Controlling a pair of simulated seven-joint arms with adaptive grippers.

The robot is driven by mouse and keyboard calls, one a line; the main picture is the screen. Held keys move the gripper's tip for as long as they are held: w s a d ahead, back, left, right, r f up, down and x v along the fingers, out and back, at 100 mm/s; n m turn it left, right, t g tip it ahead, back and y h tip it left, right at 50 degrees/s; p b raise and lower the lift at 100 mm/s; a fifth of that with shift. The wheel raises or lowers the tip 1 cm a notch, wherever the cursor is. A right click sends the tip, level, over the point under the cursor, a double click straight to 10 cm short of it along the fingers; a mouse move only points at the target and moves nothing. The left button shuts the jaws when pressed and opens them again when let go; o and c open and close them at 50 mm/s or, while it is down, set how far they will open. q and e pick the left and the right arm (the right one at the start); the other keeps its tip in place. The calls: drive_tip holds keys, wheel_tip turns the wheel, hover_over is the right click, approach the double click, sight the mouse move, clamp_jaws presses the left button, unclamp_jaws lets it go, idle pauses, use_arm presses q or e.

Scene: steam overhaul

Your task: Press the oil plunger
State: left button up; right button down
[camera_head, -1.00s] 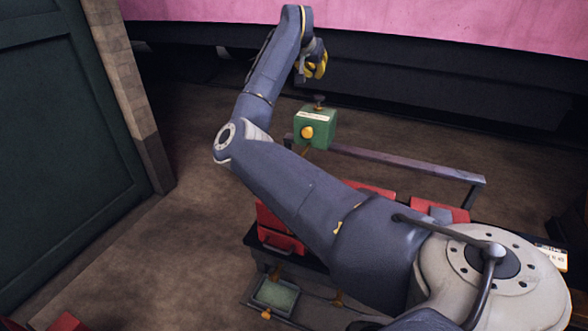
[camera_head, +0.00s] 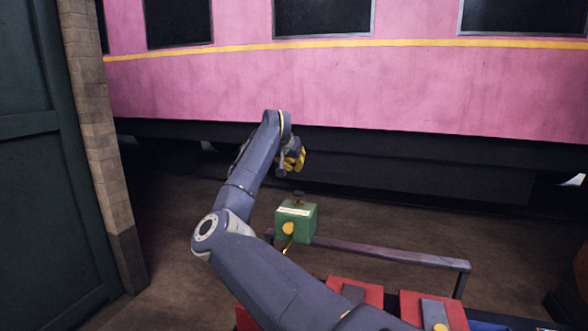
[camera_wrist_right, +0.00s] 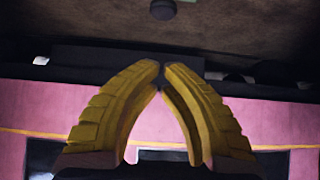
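The oil box is a small green block (camera_head: 295,222) with a yellow round knob on its front and a pale label. A dark plunger knob (camera_head: 298,195) stands up from its top. My right gripper (camera_head: 294,162), with yellow fingers, hangs just above the plunger knob in the head view, with a visible gap. In the right wrist view my fingers (camera_wrist_right: 160,76) lean together and their tips meet, with nothing seen between them. A dark round knob (camera_wrist_right: 163,9), probably the plunger, shows at the top edge there. My left gripper is out of view.
A metal rail (camera_head: 390,254) runs right from the green box. Red boxes (camera_head: 433,306) sit at the front, partly behind my right arm. A pink rail carriage (camera_head: 350,95) fills the back. A dark green door (camera_head: 30,170) and brick pillar (camera_head: 98,150) stand at left.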

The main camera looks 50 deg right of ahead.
hover_over(298, 191)
wheel_tip(298, 191, down, 5)
drive_tip(key=shift+s+f, duration=0.1)
drive_tip(key=shift+f, duration=0.1)
wheel_tip(298, 191, down, 2)
drive_tip(key=shift+f, duration=1)
drive_tip(key=shift+f, duration=0.1)
drive_tip(key=shift+f, duration=1.35)
wheel_tip(298, 191, up, 4)
drive_tip(key=shift+r, duration=0.1)
drive_tip(key=v, duration=1)
